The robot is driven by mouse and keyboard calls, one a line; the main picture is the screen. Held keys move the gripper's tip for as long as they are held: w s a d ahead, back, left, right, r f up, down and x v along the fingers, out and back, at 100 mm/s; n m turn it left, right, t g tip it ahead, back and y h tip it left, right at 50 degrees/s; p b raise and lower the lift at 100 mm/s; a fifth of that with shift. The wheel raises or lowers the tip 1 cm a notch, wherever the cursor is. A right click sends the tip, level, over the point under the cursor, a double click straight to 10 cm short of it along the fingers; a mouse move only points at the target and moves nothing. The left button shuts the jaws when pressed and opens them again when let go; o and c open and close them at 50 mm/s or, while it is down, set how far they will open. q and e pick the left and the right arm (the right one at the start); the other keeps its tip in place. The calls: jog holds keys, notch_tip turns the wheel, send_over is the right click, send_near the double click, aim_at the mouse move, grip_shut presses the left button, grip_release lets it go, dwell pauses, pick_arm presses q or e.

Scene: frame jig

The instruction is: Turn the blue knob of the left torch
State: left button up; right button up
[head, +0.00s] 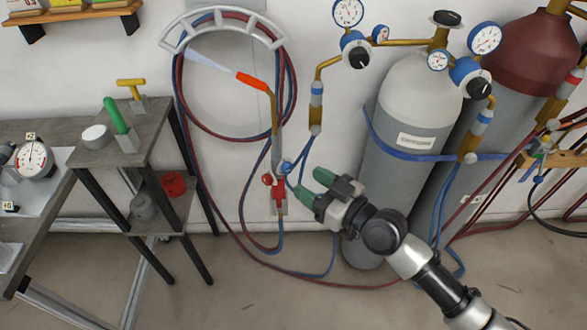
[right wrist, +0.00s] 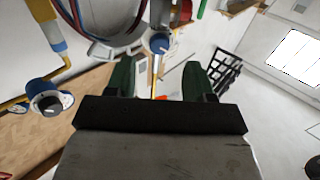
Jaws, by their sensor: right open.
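The left torch (head: 276,115) hangs on the wall with its orange-red neck up. Its blue knob (head: 286,167) sticks out at the right of the lower body, and a red knob (head: 267,180) sits at the left. My right gripper (head: 311,186) is open and empty, just right of and slightly below the blue knob, pointing at the wall. In the right wrist view the blue knob (right wrist: 159,43) shows beyond the gap between the green fingers (right wrist: 158,75), apart from them. My left gripper is not in view.
A grey gas cylinder (head: 400,150) with gauges stands right of the torch, close to my arm. Hoses (head: 240,225) loop below the torch and across the floor. A dark shelf stand (head: 160,125) with a green-handled tool is at the left. Another torch (head: 545,150) shows at the far right.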

aim_at(290, 171)
jog(key=x, duration=0.5)
jog(key=shift+w+a, duration=0.15)
jog(key=shift+w, duration=0.05)
jog(key=c, duration=0.9)
